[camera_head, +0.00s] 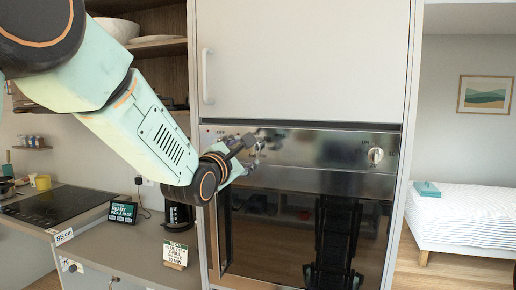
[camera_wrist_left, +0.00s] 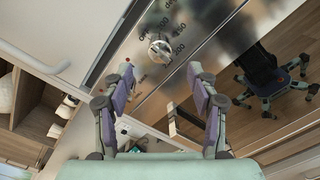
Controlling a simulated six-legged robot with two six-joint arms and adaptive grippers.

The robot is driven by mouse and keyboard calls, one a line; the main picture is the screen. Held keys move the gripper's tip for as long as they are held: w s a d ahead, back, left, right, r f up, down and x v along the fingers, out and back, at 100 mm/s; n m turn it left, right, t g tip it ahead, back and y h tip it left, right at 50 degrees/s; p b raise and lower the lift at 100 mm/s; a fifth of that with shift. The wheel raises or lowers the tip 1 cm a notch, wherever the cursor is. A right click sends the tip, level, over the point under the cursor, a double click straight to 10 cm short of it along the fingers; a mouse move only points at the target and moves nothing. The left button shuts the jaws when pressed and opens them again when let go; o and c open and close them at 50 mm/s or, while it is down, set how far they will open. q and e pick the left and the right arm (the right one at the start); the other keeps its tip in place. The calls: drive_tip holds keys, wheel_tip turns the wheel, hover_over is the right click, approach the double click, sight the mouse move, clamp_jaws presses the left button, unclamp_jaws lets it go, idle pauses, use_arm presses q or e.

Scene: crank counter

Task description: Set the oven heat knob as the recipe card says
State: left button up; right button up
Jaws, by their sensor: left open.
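The oven's control strip (camera_head: 330,150) runs above its dark glass door. In the left wrist view a round metal knob (camera_wrist_left: 160,49) sits on this strip, ringed by OFF and number marks; its exact setting is hard to read. In the head view my gripper covers that part of the strip. My left gripper (camera_head: 262,142) is open and empty in front of the strip's left part. In the left wrist view its fingers (camera_wrist_left: 163,78) are spread, with the knob beyond the tips and between them. The small recipe card (camera_head: 175,253) stands on the counter, its text only partly legible.
Another knob (camera_head: 375,155) is at the strip's right end. A cabinet door (camera_head: 300,60) with a white handle (camera_head: 207,76) is above. A bed (camera_head: 465,212) is at right.

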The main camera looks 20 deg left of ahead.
sight(252, 149)
use_arm(q)
drive_tip(key=shift+n, duration=0.3)
drive_tip(key=w+p, duration=0.2)
drive_tip(key=w, duration=0.5)
drive_tip(key=shift+w+d, duration=0.15)
drive_tip(key=shift+w, duration=0.05)
drive_tip(key=shift+w+f+p, duration=0.25)
drive_tip(key=shift+w+p, duration=0.1)
drive_tip(key=shift+w, duration=0.15)
drive_tip(key=shift+a, duration=0.4)
drive_tip(key=shift+s+d+r, duration=0.1)
drive_tip(key=shift+s+d, duration=0.05)
drive_tip(key=shift+c, duration=0.5)
drive_tip(key=shift+d, duration=0.2)
drive_tip(key=c, duration=0.3)
drive_tip(key=shift+a, duration=0.15)
drive_tip(key=c, duration=0.8)
use_arm(e)
drive_tip(key=shift+w+a+r, duration=0.1)
drive_tip(key=shift+a+r, duration=0.05)
drive_tip(key=shift+r, duration=0.45)
drive_tip(key=shift+w+a+r, duration=0.1)
drive_tip(key=shift+r, duration=0.5)
